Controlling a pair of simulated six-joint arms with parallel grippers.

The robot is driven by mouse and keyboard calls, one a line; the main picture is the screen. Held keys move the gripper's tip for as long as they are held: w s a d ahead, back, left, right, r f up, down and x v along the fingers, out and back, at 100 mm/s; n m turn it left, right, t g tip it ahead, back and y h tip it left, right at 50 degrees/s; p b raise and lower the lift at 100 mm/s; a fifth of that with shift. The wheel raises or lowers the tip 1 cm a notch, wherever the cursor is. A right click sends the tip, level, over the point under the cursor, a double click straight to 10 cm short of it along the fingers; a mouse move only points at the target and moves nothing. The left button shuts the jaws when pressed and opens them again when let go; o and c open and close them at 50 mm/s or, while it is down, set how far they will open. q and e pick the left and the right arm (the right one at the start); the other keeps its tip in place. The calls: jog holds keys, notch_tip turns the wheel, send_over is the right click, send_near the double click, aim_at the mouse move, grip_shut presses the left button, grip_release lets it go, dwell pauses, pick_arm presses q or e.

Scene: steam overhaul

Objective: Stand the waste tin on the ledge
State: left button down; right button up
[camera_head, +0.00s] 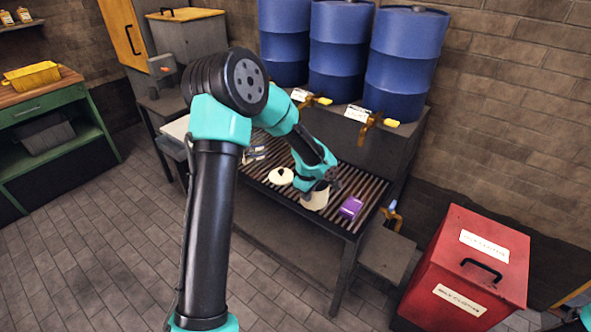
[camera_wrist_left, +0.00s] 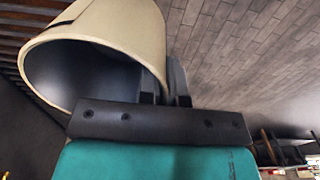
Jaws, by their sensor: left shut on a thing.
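My left gripper (camera_head: 326,184) reaches over the slatted rack and is shut on a cream tin (camera_head: 315,200), which I take for the waste tin. In the left wrist view the tin (camera_wrist_left: 150,30) shows its open mouth and dark inside, with its wall pinched between the fingers (camera_wrist_left: 166,85). Whether the tin touches the slats is hard to tell. A low grey ledge (camera_head: 387,255) juts out at the right end of the rack; whether this is the named ledge is unclear. My right gripper is not in view.
The slatted rack (camera_head: 345,225) also bears a cream lid (camera_head: 281,177) with a dark knob and a purple block (camera_head: 351,208) just right of the tin. Blue drums (camera_head: 405,60) with taps (camera_head: 372,125) stand behind. A red bin (camera_head: 470,262) stands right.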

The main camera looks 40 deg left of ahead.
pick_arm(q)
jog(key=w+a+f, duration=0.1)
jog(key=w+a, duration=0.7)
jog(key=w, duration=0.4)
jog(key=shift+w+f, duration=0.2)
jog(key=shift+w+a, duration=0.1)
jog(key=shift+a, duration=0.05)
jog(key=shift+w+a+f, duration=0.1)
jog(key=shift+w+f, duration=0.05)
jog(key=shift+f, duration=1.65)
jog(key=shift+f, duration=0.15)
jog(key=c, duration=1.7)
grip_release()
jog(key=o, duration=0.4)
notch_tip(320, 180, up, 12)
jog(key=shift+r, duration=0.15)
